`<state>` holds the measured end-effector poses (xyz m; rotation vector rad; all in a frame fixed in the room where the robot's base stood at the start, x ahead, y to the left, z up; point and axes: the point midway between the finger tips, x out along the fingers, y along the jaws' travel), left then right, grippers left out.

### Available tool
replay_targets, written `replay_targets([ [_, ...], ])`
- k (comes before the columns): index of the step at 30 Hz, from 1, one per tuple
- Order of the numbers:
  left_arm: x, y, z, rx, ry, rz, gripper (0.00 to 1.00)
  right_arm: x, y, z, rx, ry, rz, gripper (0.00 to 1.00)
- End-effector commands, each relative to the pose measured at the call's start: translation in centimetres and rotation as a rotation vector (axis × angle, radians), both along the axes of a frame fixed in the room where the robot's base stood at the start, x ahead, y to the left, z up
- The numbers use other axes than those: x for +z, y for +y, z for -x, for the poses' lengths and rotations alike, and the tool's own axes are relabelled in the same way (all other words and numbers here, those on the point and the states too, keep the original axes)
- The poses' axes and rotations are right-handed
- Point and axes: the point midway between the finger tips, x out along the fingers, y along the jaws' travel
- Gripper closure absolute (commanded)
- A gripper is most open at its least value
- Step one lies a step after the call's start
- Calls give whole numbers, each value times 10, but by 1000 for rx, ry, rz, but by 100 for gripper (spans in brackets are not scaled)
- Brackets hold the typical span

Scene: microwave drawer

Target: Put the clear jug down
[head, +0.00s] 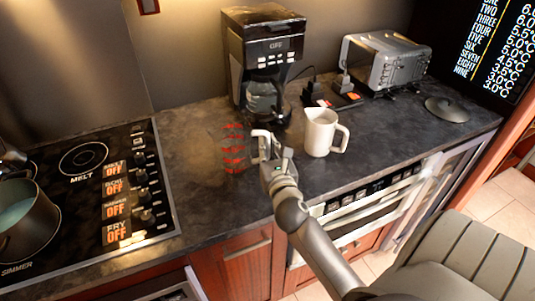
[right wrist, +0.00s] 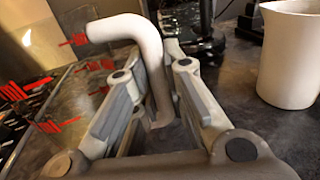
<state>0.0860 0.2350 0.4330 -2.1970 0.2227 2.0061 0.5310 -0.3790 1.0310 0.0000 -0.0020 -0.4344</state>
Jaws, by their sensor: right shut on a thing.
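The clear jug (head: 232,150) is see-through with red measuring marks, upright over the counter left of the coffee maker. Its pale handle (head: 261,140) faces right. My right gripper (head: 270,157) is shut on this handle. In the right wrist view the handle (right wrist: 150,50) rises between the two fingers, and the red marks show at left. I cannot tell whether the jug's base touches the counter (head: 195,200). My left gripper is not in view.
A white pitcher (head: 320,133) stands close right of my gripper. Behind are a black coffee maker (head: 263,55) and a silver toaster (head: 385,62). A stove (head: 85,190) with a pot (head: 22,222) lies left. The counter between stove and jug is bare.

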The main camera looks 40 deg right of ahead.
Motion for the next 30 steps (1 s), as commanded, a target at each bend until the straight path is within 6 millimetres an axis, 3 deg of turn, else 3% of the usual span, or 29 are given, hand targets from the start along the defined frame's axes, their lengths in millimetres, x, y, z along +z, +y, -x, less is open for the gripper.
replay_targets([
  [1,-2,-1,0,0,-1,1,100,-12,1,1,-1,4,-7,100],
  [4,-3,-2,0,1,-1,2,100,-21,1,1,-1,3,-5,100],
  [17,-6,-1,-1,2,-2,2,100,-28,1,1,1,2,-2,100],
  [18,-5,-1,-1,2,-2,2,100,-27,1,1,1,3,-3,84],
  [22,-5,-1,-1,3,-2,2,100,-27,1,1,1,3,-3,67],
  [30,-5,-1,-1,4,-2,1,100,-27,1,1,1,3,-3,66],
])
